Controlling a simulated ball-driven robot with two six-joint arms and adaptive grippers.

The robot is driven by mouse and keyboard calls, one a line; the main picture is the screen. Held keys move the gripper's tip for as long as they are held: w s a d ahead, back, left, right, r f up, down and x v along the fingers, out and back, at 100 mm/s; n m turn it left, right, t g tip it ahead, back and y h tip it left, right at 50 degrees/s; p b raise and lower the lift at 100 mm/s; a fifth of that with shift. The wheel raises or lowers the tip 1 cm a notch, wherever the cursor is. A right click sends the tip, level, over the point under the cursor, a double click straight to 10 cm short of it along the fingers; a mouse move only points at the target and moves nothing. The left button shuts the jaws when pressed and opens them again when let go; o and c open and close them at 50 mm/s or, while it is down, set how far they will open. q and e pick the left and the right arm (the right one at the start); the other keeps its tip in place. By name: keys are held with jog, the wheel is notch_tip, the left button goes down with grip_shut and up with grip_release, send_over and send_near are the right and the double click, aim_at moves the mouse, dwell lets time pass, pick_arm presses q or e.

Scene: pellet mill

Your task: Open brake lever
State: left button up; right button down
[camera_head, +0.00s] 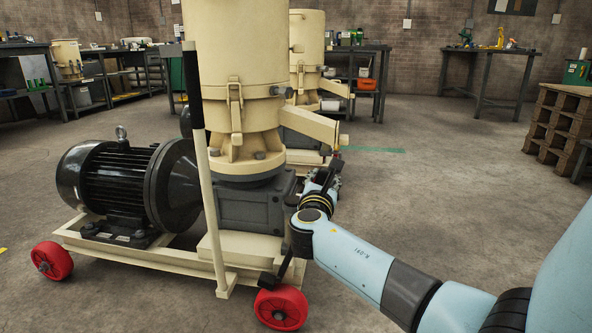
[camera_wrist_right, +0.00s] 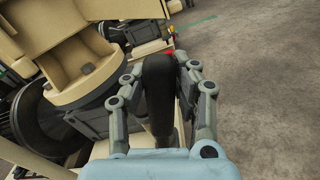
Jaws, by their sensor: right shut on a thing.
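My right gripper (camera_head: 325,182) reaches in from the right, beside the grey base of the cream pellet mill (camera_head: 237,100). In the right wrist view its two grey fingers (camera_wrist_right: 158,92) are closed on either side of a black lever (camera_wrist_right: 158,78), which I take to be the brake lever. In the head view the wrist and fingers mostly hide the held part. A short black bar (camera_head: 285,266) shows below my wrist, just above the front red wheel (camera_head: 281,308); I cannot tell if it belongs to the held lever. My left gripper is not in view.
The mill stands on a cream wheeled frame (camera_head: 150,257) with a black motor (camera_head: 105,180) on its left. A cream upright handle (camera_head: 208,190) with a black grip rises in front. A second mill (camera_head: 307,60) stands close behind. Stacked pallets (camera_head: 560,120) stand right; floor between is clear.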

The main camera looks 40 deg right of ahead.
jog(key=s+d+f+m+b, duration=0.1)
jog(key=s+d+f+m, duration=0.1)
jog(key=s+d+f, duration=0.1)
jog(key=shift+s+d+f+m, duration=0.25)
jog(key=shift+s+d, duration=0.5)
jog(key=shift+s, duration=0.45)
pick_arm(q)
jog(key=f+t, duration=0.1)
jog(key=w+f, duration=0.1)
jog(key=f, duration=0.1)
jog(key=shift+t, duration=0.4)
pick_arm(e)
jog(key=c, duration=1)
grip_release()
jog(key=shift+r, duration=0.1)
jog(key=v, duration=1.2)
